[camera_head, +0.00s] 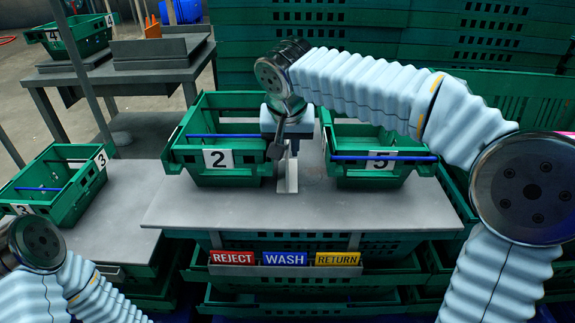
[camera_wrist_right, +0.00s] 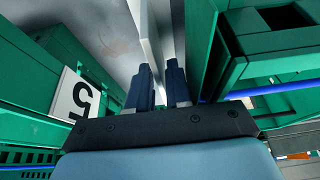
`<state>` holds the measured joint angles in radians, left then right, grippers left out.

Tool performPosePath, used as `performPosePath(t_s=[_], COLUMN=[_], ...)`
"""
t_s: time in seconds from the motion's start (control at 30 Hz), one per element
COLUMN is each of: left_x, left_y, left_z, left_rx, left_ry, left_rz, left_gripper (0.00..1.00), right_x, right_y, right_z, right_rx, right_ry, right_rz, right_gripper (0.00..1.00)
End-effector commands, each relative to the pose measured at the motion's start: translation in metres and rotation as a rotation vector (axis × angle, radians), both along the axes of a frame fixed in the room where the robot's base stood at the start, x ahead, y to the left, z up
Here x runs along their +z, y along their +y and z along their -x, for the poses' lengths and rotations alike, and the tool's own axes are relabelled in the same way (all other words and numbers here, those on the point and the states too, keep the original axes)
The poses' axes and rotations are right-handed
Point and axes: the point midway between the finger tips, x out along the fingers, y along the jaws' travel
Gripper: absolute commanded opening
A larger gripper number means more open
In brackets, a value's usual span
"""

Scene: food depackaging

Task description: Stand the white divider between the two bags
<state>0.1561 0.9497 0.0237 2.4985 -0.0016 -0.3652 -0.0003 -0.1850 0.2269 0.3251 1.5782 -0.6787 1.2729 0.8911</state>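The white divider (camera_head: 288,176) stands upright on the grey table between the green crate labelled 2 (camera_head: 219,179) and the green crate labelled 5 (camera_head: 378,180). My right gripper (camera_head: 288,146) is above it, pointing down. In the right wrist view the divider (camera_wrist_right: 151,30) runs between the two dark fingers (camera_wrist_right: 160,82), which are close together on it. The divider's upper part is hidden by the gripper in the head view. I see no bags in either view. Only part of my left arm shows at the lower left; its gripper is out of view.
A grey table (camera_head: 300,211) has free room in front of the crates. Red REJECT (camera_head: 232,258), blue WASH (camera_head: 285,259) and yellow RETURN (camera_head: 337,259) signs line its front. A crate labelled 3 (camera_head: 58,196) stands left. Green crates are stacked behind.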

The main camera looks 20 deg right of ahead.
Motion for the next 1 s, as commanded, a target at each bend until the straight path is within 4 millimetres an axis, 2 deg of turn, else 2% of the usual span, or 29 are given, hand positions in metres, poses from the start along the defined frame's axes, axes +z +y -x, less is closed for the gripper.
performPosePath(t_s=[0.43, 0.47, 0.57, 0.6, 1.0], left_x=[-0.0032, -0.0030, -0.0026, -0.0026, -0.0023], left_y=[-0.0001, -0.0002, -0.0002, -0.0002, -0.0001], left_z=[0.0000, -0.0001, -0.0001, -0.0001, 0.0000], left_rx=[0.000, 0.000, 0.000, 0.000, 0.000], left_ry=[0.000, 0.000, 0.000, 0.000, 0.000], left_rz=[0.000, 0.000, 0.000, 0.000, 0.000], left_gripper=[0.43, 0.43, 0.43, 0.43, 0.43], right_x=[-0.0040, -0.0039, -0.0035, -0.0035, -0.0031], right_y=[0.0004, 0.0005, 0.0004, 0.0004, 0.0002], right_z=[0.0003, 0.0003, 0.0003, 0.0003, 0.0002], right_rx=[0.001, 0.001, 0.001, 0.001, 0.000], right_ry=[0.000, 0.000, 0.000, 0.000, 0.000], right_rz=[0.000, 0.000, 0.000, 0.000, 0.000], right_gripper=[0.19, 0.18, 0.02, 0.00, 0.00])
